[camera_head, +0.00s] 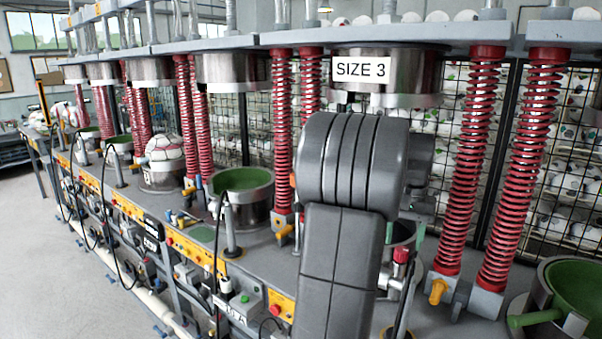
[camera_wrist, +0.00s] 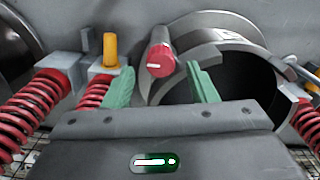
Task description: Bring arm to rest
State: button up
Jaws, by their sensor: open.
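My gripper (camera_wrist: 160,72) is open in the wrist view, its two green fingers apart with nothing held. A red knob with a white mark (camera_wrist: 160,60) shows between the fingertips, with gaps on both sides; its depth relative to the tips is hard to tell. The knob also shows in the head view (camera_head: 401,256), low behind my arm. There my gripper (camera_head: 404,234) is mostly hidden by the large grey arm, with only bits of green finger showing. My arm is bent over the press marked SIZE 3 (camera_head: 361,69).
Red springs (camera_head: 470,160) stand close on both sides of my arm. A metal press head (camera_head: 415,80) hangs above and behind it. An open dark cup (camera_wrist: 235,85) lies beside the knob. A green-lined cup (camera_head: 243,180) stands left and another (camera_head: 580,290) right. Floor is clear at left.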

aim_at(402, 249)
notch_tip(402, 249, down, 3)
jog(key=shift+f, duration=0.2)
jog(key=shift+w+r+n+p, duration=0.1)
jog(key=shift+n+p, duration=0.4)
jog(key=shift+n, duration=0.5)
jog(key=shift+n+p, duration=0.3)
